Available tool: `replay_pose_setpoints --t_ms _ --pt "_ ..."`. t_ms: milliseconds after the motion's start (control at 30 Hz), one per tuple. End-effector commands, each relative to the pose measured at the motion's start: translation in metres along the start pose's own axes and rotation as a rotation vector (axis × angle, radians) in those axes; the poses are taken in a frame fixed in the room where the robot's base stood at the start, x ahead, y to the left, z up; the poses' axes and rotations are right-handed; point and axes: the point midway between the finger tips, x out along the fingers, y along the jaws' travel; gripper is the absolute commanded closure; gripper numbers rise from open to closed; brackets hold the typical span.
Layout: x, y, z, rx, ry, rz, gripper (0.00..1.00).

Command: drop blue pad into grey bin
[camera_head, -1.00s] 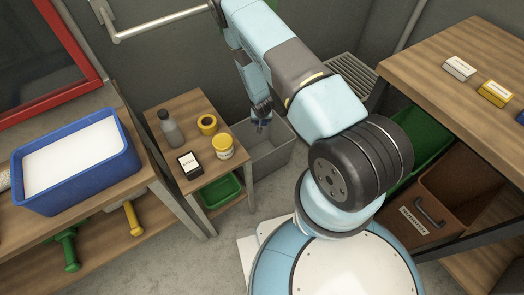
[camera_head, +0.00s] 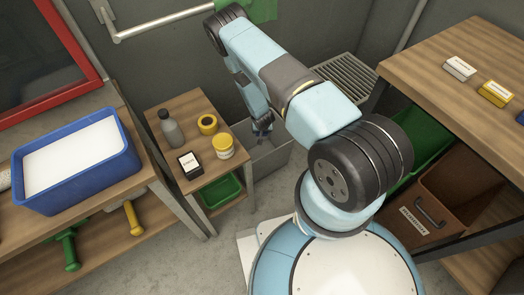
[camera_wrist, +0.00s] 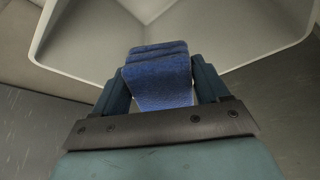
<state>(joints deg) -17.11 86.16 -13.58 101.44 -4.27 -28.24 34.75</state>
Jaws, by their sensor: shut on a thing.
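The blue pad (camera_wrist: 160,80) is held between the two fingers of my gripper (camera_wrist: 160,82) in the wrist view. The grey bin (camera_wrist: 90,38) opens beyond and below the pad there, its pale walls and rim in view. In the head view my gripper (camera_head: 263,128) points down over the grey bin (camera_head: 271,158), which stands on the floor right of the small wooden table. Only a little blue of the pad shows at the fingertips in the head view. My arm hides part of the bin.
The small table (camera_head: 185,112) beside the bin holds a grey bottle (camera_head: 171,127), a yellow tape roll (camera_head: 208,124), a yellow tub (camera_head: 223,146) and a black-and-white box (camera_head: 189,165). A wooden bench (camera_head: 450,75) stands at right.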

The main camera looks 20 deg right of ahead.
Motion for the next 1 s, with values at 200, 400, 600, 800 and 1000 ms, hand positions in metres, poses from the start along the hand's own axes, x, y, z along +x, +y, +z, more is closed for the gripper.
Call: replay_pose_setpoints --t_ms 200,400,600,800,1000 --pt "0.001 0.000 0.000 0.000 0.000 0.000 0.55" --pt "0.001 0.000 0.000 0.000 0.000 0.000 0.15" --pt "0.001 0.000 0.000 0.001 0.000 0.000 0.00" --pt "0.001 0.001 0.000 0.001 0.000 0.000 0.00" --pt "-0.013 0.000 -0.001 0.001 0.001 -0.001 0.00"
